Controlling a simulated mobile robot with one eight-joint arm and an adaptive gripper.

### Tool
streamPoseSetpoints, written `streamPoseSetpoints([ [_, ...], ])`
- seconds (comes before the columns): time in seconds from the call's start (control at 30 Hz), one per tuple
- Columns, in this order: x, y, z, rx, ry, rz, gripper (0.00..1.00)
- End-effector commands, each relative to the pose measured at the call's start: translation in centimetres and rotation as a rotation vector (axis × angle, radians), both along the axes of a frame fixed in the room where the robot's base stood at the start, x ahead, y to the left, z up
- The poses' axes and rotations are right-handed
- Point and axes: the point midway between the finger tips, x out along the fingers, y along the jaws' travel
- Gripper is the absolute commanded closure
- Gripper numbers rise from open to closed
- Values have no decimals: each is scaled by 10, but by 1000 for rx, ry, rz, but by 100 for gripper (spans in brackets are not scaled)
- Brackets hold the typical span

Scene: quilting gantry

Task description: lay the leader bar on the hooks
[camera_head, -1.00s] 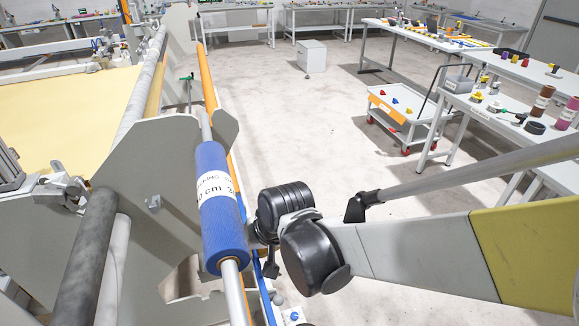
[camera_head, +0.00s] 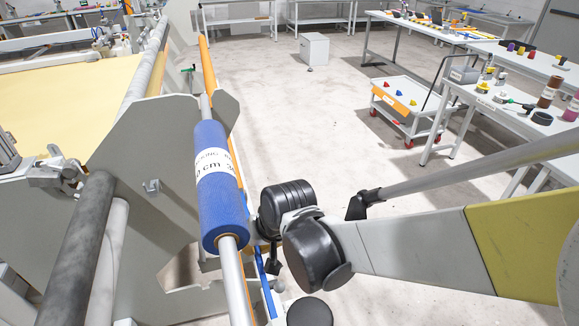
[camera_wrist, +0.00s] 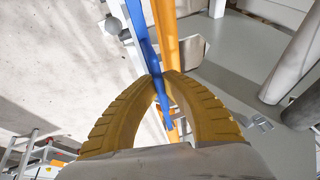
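A silver bar (camera_head: 236,285) runs through a blue roll (camera_head: 217,205) with a white printed label, in front of a grey side panel (camera_head: 150,150) in the head view. A hook-shaped notch (camera_head: 228,118) at the panel's edge shows near the roll's far end. An orange bar (camera_head: 206,65) runs behind the roll; it also shows in the wrist view (camera_wrist: 166,35), beside a blue strip (camera_wrist: 141,30). I cannot tell which is the leader bar.
Dark and pale rollers (camera_head: 77,250) lie at the lower left, beside yellow fabric (camera_head: 60,100). A white cart (camera_head: 405,100) and a cluttered table (camera_head: 500,105) stand at the right.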

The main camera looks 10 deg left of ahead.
Motion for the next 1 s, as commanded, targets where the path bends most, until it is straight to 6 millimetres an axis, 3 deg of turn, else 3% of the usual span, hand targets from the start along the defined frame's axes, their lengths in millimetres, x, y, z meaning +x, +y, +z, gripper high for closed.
streamPoseSetpoints([
  [0.17,0,0,0,-1,2,0,100],
  [0.2,0,0,0,0,1,0,80],
  [0.23,0,0,0,0,1,0,71],
  [0.27,0,0,0,0,1,0,68],
  [0.67,-2,-3,6,0,1,0,68],
  [1.0,-17,-26,64,-1,1,-1,68],
])
